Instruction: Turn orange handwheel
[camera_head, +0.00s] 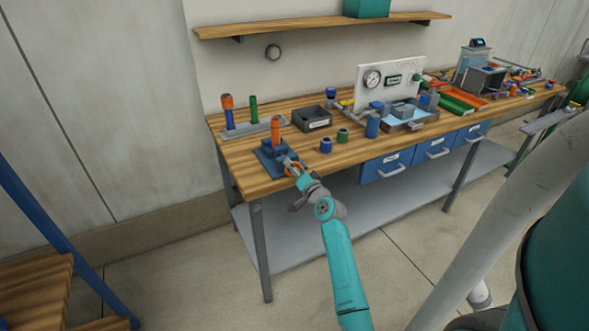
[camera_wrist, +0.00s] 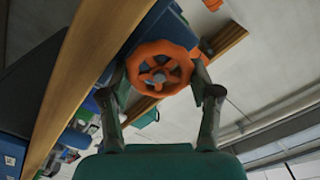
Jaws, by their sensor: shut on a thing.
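The orange handwheel (camera_wrist: 160,69) is round and spoked, with a grey hub, and shows face-on in the wrist view. In the head view the handwheel (camera_head: 293,169) is small and partly hidden by my gripper, on the front of a blue fixture (camera_head: 270,155) at the left end of the workbench. An orange upright cylinder (camera_head: 276,130) stands on this fixture. My gripper (camera_wrist: 160,78) has one finger on each side of the wheel's rim and is shut on it. In the head view my gripper (camera_head: 296,170) reaches the wheel from the front.
The wooden workbench (camera_head: 235,163) has its front edge close to my gripper. Blue (camera_head: 326,146) and green (camera_head: 343,135) small parts stand to the right of the fixture. A grey rack (camera_head: 240,132) with coloured cylinders is behind it. Blue drawers (camera_head: 387,167) hang under the bench.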

